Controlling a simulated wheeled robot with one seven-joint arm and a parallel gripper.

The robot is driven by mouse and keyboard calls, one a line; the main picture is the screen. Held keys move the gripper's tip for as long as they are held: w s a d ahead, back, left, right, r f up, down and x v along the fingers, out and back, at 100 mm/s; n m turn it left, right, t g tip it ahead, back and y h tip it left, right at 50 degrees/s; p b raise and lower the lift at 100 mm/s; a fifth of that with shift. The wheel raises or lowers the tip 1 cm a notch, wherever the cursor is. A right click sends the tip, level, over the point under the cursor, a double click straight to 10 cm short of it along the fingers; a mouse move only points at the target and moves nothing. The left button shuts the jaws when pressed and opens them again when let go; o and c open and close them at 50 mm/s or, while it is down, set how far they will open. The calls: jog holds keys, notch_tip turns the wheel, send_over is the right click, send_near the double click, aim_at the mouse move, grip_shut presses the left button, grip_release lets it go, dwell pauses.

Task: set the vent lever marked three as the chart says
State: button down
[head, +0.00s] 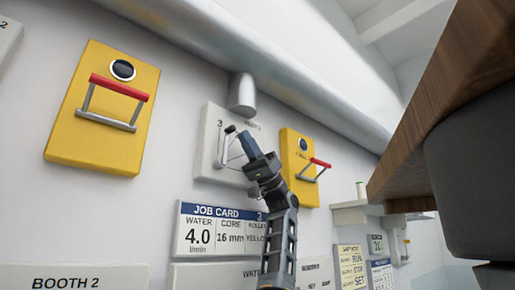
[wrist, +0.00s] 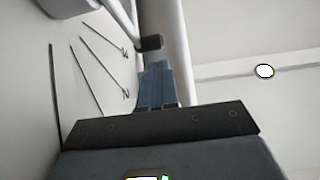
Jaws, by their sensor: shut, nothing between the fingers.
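The vent panel (head: 208,145), a white plate marked 3, is on the wall in the middle of the head view. Its lever (head: 230,129) has a dark knob end near the panel's upper right; thin lines are drawn on the plate. My gripper (head: 245,137) is shut and empty, its blue fingertips beside the lever knob. The wrist view shows the shut fingers (wrist: 157,68) just below the dark knob (wrist: 151,42); I cannot tell whether they touch. A job card (head: 216,230) below the panel reads water 4.0 and core 16 mm; my arm partly covers it.
A yellow box with a red handle (head: 120,86) is on the left, another yellow box (head: 292,150) right of the panel. A large pipe (head: 250,50) runs above. A wooden surface (head: 435,110) juts in at right. Small notices (head: 352,268) hang lower right.

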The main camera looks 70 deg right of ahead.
jog(key=shift+w+a, duration=0.3)
jog(key=shift+a, duration=0.3)
